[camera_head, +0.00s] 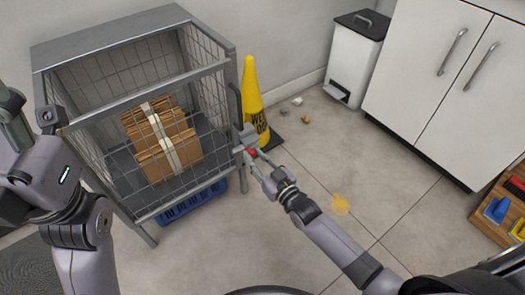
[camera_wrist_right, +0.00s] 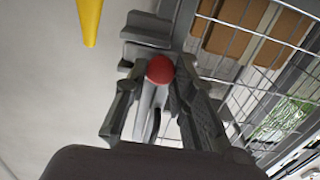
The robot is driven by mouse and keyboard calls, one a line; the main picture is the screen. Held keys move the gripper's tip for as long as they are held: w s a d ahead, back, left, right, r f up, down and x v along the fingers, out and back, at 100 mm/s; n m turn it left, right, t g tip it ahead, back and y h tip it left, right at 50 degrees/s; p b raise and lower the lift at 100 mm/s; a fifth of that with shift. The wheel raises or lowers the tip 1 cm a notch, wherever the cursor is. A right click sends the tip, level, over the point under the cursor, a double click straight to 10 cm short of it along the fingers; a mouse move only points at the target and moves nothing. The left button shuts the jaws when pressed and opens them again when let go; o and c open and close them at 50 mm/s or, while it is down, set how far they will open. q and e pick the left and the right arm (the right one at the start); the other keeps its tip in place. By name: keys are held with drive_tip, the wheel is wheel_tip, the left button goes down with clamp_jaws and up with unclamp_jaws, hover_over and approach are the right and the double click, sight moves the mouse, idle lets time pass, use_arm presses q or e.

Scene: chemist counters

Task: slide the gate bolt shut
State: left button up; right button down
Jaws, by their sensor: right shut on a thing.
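The wire cage (camera_head: 135,42) stands at the left, with its mesh gate (camera_head: 185,110) facing me. The grey gate bolt (camera_head: 247,134) sits on the cage's right front edge; in the right wrist view its grey housing (camera_wrist_right: 148,28) is above the red knob (camera_wrist_right: 160,69). The knob (camera_head: 251,152) is red and round. My right gripper (camera_head: 252,158) is shut on this knob, one finger on each side in the wrist view. How far the bolt reaches into its keeper is hard to tell. My left arm shows at the left edge, but its fingers are not visible.
Brown cartons (camera_head: 160,135) stand inside the cage, and a blue crate (camera_head: 192,204) lies under it. A yellow wet-floor cone (camera_head: 252,90) stands close behind the bolt. A white bin (camera_head: 352,62) and cabinet (camera_head: 440,85) are farther back.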

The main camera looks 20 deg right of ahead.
drive_tip(key=shift+s+a, duration=0.15)
drive_tip(key=shift+a, duration=0.1)
drive_tip(key=c, duration=1.3)
unclamp_jaws()
drive_tip(key=shift+c, duration=0.2)
drive_tip(key=v, duration=1.2)
